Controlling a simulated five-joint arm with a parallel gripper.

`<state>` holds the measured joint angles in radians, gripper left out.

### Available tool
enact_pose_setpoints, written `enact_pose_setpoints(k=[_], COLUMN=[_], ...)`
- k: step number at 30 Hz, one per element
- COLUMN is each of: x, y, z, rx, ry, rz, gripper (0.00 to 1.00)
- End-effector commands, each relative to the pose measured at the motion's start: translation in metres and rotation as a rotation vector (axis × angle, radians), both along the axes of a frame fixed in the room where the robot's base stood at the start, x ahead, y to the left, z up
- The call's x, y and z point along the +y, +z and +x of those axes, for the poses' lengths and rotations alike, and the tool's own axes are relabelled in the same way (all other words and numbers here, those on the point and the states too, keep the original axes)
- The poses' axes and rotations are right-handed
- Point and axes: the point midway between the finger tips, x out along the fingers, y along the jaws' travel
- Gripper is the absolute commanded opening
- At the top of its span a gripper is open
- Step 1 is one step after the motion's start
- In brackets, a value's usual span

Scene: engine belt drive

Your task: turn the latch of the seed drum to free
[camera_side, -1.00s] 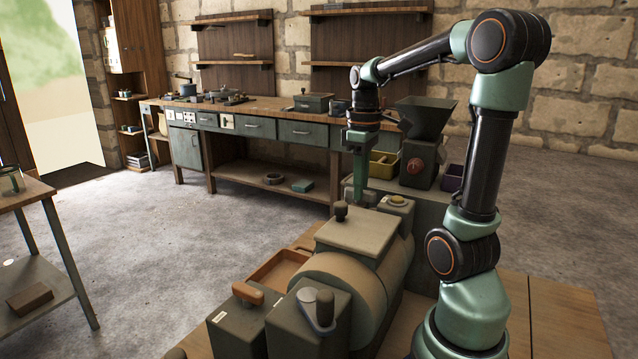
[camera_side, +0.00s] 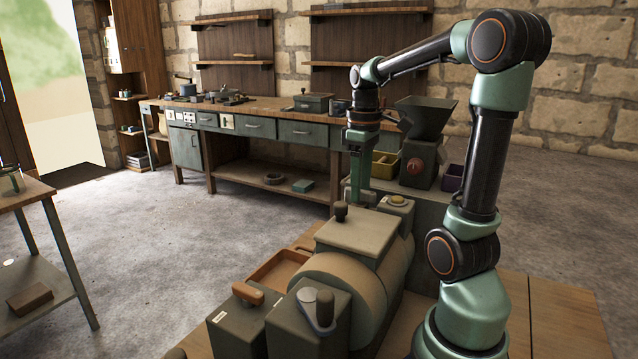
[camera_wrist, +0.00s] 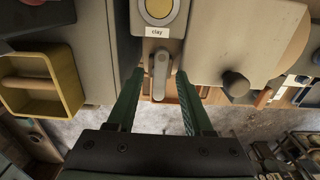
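The seed drum (camera_side: 342,275) is a wide tan cylinder in a grey-green housing, in the side view's front middle. In the wrist view a grey lever (camera_wrist: 160,75), which looks like the latch, hangs from a pivot below a "clay" label (camera_wrist: 158,31). My gripper (camera_wrist: 160,72) is open, one green finger on each side of this lever, with a visible gap at both sides. In the side view my gripper (camera_side: 357,196) points down behind the drum's lid. The lever is hidden there, and I cannot tell how deep the fingertips reach.
A black knob (camera_wrist: 236,85) stands on the lid (camera_wrist: 225,40) right of my fingers. A round yellow button (camera_wrist: 158,8) is beyond the label. A yellow bin (camera_wrist: 40,85) is at left. Another lever (camera_side: 325,308) and a wooden-handled box (camera_side: 240,320) stand in front.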

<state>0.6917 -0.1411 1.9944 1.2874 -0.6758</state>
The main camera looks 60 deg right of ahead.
Motion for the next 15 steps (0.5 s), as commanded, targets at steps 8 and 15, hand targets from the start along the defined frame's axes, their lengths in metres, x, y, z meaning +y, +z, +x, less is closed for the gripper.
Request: enact_pose_setpoints(k=[8,15], x=[0.0,0.0], y=[0.027,0.078], z=[0.0,0.001], rx=[-0.003,-0.004], ry=[0.0,0.0], rz=[-0.002,-0.003], gripper=[0.51,0.51])
